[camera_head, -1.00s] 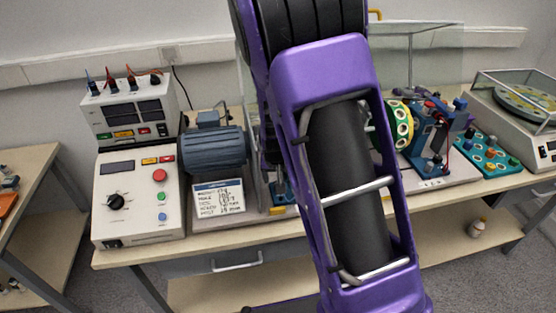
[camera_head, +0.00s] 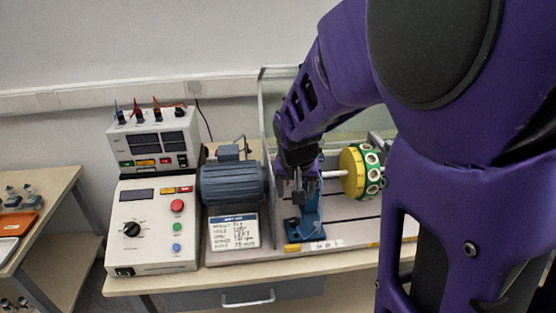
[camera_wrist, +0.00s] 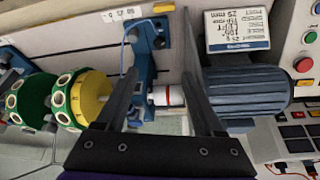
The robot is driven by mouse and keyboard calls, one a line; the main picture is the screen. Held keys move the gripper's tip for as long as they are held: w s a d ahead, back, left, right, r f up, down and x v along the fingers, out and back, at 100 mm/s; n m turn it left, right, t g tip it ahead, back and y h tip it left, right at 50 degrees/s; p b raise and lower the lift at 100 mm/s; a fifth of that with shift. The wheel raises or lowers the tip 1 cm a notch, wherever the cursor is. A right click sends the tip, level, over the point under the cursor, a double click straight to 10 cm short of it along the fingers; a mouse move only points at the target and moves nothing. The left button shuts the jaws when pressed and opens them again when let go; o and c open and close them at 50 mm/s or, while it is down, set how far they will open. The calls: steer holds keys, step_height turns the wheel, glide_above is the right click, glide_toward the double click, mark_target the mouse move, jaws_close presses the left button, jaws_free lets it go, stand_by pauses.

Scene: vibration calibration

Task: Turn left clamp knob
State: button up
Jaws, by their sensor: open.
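My gripper (camera_head: 298,192) points down at the left blue bearing stand (camera_head: 310,222) of the rig, just right of the motor. In the wrist view my gripper's open fingers (camera_wrist: 160,80) straddle the space in front of the shaft, with a white coupling with a red band (camera_wrist: 166,95) showing between them. The blue stand (camera_wrist: 145,52) shows beyond, close to the left finger. I see nothing held. I cannot make out the left clamp knob clearly; my gripper hides the stand's top in the head view.
The blue-grey motor (camera_head: 232,183) stands close left of my gripper, with a label card (camera_head: 234,232) before it. The control box (camera_head: 152,225) is farther left. A yellow and green disc (camera_head: 358,172) sits right on the shaft. A clear guard panel (camera_head: 268,100) stands behind.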

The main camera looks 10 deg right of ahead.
steer(key=shift+w, duration=0.1)
steer(key=r+n+g+y+b, duration=0.1)
steer(key=n+g+b, duration=0.25)
steer(key=n, duration=1.45)
glide_above(295, 220)
steer(key=shift+g, duration=0.35)
step_height(295, 220, down, 17)
steer(key=shift+w+a+f+b, duration=0.1)
steer(key=shift+b, duration=0.55)
jaws_close()
